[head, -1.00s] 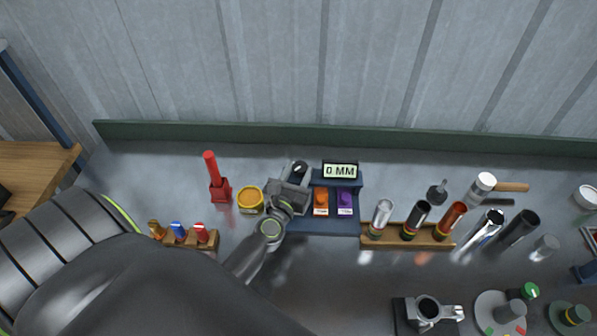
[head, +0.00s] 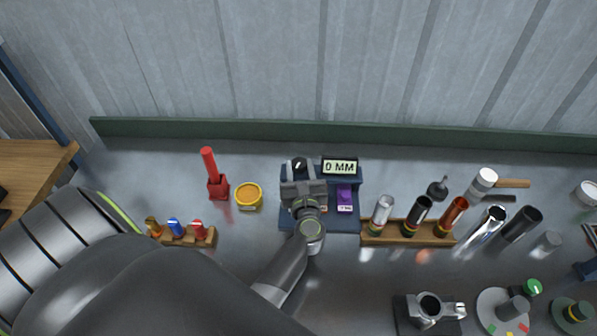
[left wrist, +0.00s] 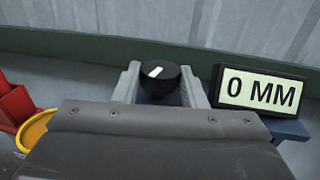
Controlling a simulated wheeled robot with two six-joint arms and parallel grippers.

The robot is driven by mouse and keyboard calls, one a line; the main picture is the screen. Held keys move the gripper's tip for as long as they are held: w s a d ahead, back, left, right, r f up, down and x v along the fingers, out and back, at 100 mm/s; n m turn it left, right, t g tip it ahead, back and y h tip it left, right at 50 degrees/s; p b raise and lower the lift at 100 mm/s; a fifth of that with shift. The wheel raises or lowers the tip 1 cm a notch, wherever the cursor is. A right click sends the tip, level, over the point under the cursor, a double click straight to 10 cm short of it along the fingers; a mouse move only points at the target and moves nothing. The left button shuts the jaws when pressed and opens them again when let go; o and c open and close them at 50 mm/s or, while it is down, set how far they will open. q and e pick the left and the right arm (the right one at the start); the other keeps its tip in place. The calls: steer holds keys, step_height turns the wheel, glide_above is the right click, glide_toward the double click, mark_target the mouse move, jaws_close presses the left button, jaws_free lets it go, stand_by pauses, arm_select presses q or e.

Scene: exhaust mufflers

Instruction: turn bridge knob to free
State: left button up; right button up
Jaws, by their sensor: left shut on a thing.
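The bridge knob (head: 299,163) is black with a white pointer mark and sits at the back left of a dark blue stand, left of the display (head: 340,167) reading 0 MM. In the left wrist view the knob (left wrist: 160,84) stands between two light grey fingers, its white mark slanting up to the right. My left gripper (head: 302,172) is shut on the knob, one finger on each side. Its body hides the knob's surroundings, so I see no position labels. My right gripper is not in view.
A yellow tin (head: 248,197) and a red holder (head: 217,187) stand to the left. A wooden rack with tubes (head: 436,238) is to the right.

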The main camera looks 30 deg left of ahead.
arm_select(q)
steer(key=n+g+y+b, duration=0.2)
steer(key=g+b, duration=0.1)
steer(key=shift+w+d+f+n+y, duration=0.2)
steer(key=shift+f+n+y, duration=0.05)
steer(key=shift+n+y, duration=0.15)
steer(key=shift+r+n+g+y+b, duration=0.2)
steer(key=shift+n+g+y+b, duration=0.3)
steer(key=shift+g+b, duration=0.35)
steer(key=o, duration=1)
steer(key=shift+r, duration=0.1)
